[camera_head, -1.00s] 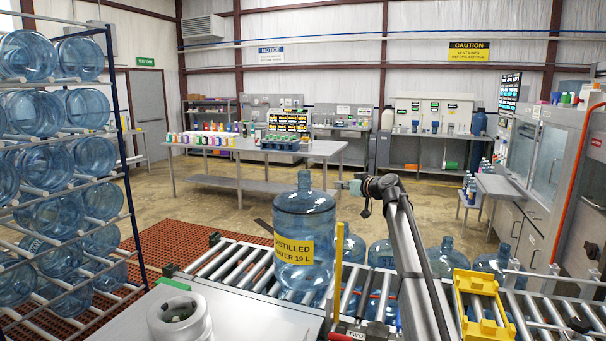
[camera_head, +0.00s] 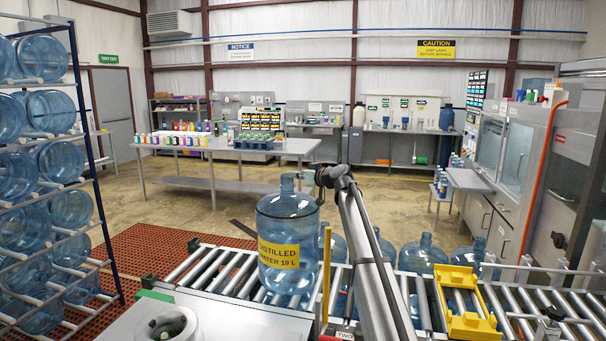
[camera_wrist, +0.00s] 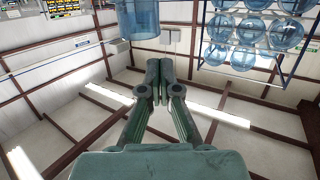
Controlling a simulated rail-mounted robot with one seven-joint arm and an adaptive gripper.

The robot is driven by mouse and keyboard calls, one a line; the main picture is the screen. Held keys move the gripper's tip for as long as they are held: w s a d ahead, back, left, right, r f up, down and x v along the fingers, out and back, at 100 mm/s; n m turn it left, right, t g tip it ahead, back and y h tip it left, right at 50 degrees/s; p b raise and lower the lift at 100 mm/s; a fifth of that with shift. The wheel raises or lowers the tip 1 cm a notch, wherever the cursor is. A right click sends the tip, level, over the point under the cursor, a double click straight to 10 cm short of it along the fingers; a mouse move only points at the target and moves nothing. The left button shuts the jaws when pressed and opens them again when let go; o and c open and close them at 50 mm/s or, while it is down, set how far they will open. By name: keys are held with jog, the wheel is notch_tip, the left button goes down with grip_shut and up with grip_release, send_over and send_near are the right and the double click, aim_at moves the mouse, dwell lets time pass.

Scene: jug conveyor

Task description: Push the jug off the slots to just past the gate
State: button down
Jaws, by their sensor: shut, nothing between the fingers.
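The blue jug (camera_head: 280,222), with a yellow "DISTILLED WATER 19 L" label, stands upright on the conveyor rollers at centre. A slim yellow post (camera_head: 326,270), perhaps part of the gate, stands just right of it. The slots cannot be made out clearly. My gripper (camera_head: 309,178) is at neck height on the jug's right side; the head view does not show whether it touches. In the wrist view my gripper (camera_wrist: 165,64) is shut and empty, its fingers together. A blue jug part (camera_wrist: 138,18) shows beyond the fingertips, at upper left.
A yellow frame (camera_head: 465,315) sits over the conveyor at right. Several other jugs (camera_head: 422,255) stand behind the conveyor. A rack of jugs (camera_head: 60,165) is at left. The rollers (camera_head: 205,268) left of the jug are clear.

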jog(key=p+x, duration=0.1)
jog(key=x, duration=0.1)
jog(key=p+x, duration=0.1)
jog(key=x, duration=0.1)
jog(key=r+p+x, duration=0.1)
jog(key=x, duration=0.1)
jog(key=shift+w+a+r, duration=0.1)
jog(key=shift+w+a, duration=0.05)
jog(key=shift+w, duration=0.05)
jog(key=shift+s+f+b, duration=0.1)
jog(key=shift+f+b, duration=0.4)
jog(key=shift+f, duration=0.4)
jog(key=shift+s+b, duration=0.1)
jog(key=shift+b, duration=0.25)
